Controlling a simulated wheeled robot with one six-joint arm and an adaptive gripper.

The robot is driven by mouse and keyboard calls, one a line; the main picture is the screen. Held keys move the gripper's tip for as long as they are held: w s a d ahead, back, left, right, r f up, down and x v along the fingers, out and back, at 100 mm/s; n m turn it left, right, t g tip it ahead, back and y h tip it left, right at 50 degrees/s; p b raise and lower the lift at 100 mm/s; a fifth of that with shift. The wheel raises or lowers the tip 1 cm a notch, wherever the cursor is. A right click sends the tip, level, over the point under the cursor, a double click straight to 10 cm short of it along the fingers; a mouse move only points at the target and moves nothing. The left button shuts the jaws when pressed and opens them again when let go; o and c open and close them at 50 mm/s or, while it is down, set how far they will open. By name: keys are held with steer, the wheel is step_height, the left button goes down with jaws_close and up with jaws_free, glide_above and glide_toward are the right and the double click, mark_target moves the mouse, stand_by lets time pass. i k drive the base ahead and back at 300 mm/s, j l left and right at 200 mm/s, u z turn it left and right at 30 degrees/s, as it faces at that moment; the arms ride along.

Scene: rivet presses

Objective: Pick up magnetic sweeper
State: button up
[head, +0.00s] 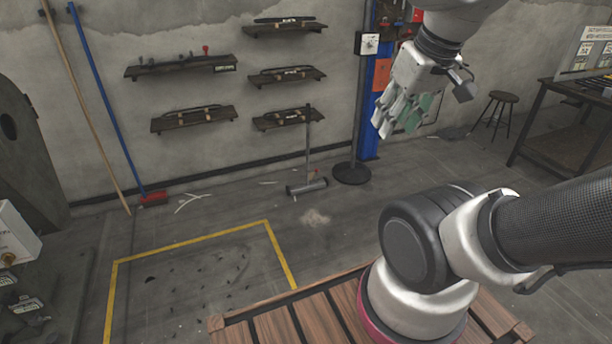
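The magnetic sweeper (307,187) stands on the floor near the back wall, a grey roller with a small red part and a thin dark handle (308,138) rising upright. The handle's top overlaps the lowest right shelf in the picture. My gripper (399,124) is raised at the upper right, pointing down, well apart from the sweeper and to its right. Its fingers look spread, with greenish pads showing, and nothing is seen between them.
A blue-handled broom (154,198) and a wooden pole (90,110) lean at left. Wall shelves (180,67) hang above. A stool (500,98) and a dark table (560,130) stand right. Yellow-taped floor (190,243) holds scattered dark bits.

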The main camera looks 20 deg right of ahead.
mark_target(309, 186)
steer(key=i+z, duration=0.1)
steer(key=i, duration=0.45)
steer(key=i+j+z, duration=0.1)
steer(key=i, duration=0.4)
steer(key=i+j+z, duration=0.15)
steer(key=i, duration=0.35)
steer(key=i+j+z, duration=0.1)
steer(key=i, duration=0.45)
steer(key=i+j+z, duration=0.1)
steer(key=i+j, duration=0.2)
steer(key=i, duration=0.2)
steer(key=i+j+z, duration=0.1)
steer(key=i+j, duration=0.2)
steer(key=i, duration=0.2)
